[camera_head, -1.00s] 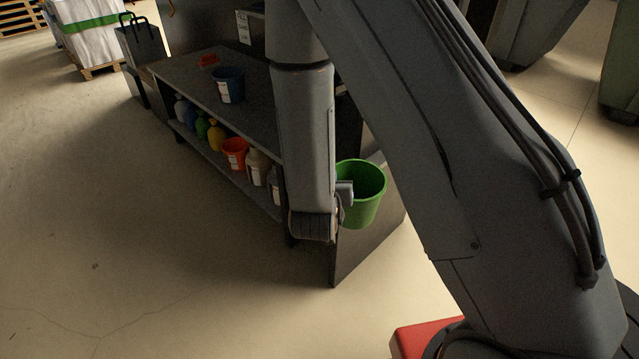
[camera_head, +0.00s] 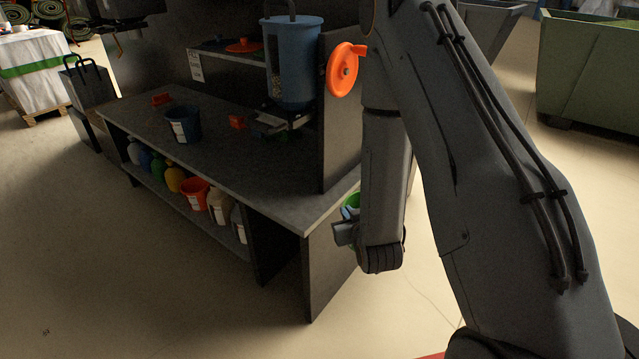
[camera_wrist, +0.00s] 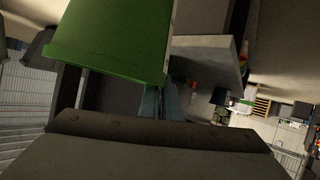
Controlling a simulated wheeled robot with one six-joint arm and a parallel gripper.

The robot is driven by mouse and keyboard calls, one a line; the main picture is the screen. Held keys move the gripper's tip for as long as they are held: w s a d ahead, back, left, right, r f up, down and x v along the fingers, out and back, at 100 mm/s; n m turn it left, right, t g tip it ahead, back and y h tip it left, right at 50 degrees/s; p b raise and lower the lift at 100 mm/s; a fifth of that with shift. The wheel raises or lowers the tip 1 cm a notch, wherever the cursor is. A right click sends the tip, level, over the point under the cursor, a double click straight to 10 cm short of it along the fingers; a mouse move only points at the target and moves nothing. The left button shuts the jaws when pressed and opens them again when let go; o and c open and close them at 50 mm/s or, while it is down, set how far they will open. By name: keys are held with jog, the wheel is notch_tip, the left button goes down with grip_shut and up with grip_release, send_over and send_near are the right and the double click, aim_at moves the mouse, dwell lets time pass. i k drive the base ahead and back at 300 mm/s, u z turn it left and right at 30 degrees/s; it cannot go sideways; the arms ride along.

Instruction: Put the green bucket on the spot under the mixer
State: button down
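The green bucket (camera_head: 351,203) is mostly hidden behind my arm in the head view; only part of its rim and inside shows. In the wrist view the green bucket (camera_wrist: 110,38) fills the upper left, close in front of the gripper. My gripper (camera_head: 345,232) is against the bucket and appears shut on it, beside the bench's near end; the fingertips are not clear. The mixer (camera_head: 292,65) is a blue cylinder above the bench, with an orange wheel (camera_head: 344,71) on its right. The spot under it is partly shaded and holds no bucket.
The grey bench (camera_head: 235,165) has a dark upright panel (camera_head: 338,140) right of the mixer. A blue bucket (camera_head: 183,124) and small red pieces stand on the bench. Several bottles and an orange bucket (camera_head: 195,193) line the lower shelf. Floor at front left is clear.

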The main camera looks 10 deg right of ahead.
aim_at(300, 182)
jog(key=z, duration=1.75)
jog(key=k, duration=0.6)
jog(key=u, duration=1.2)
jog(key=i, duration=1)
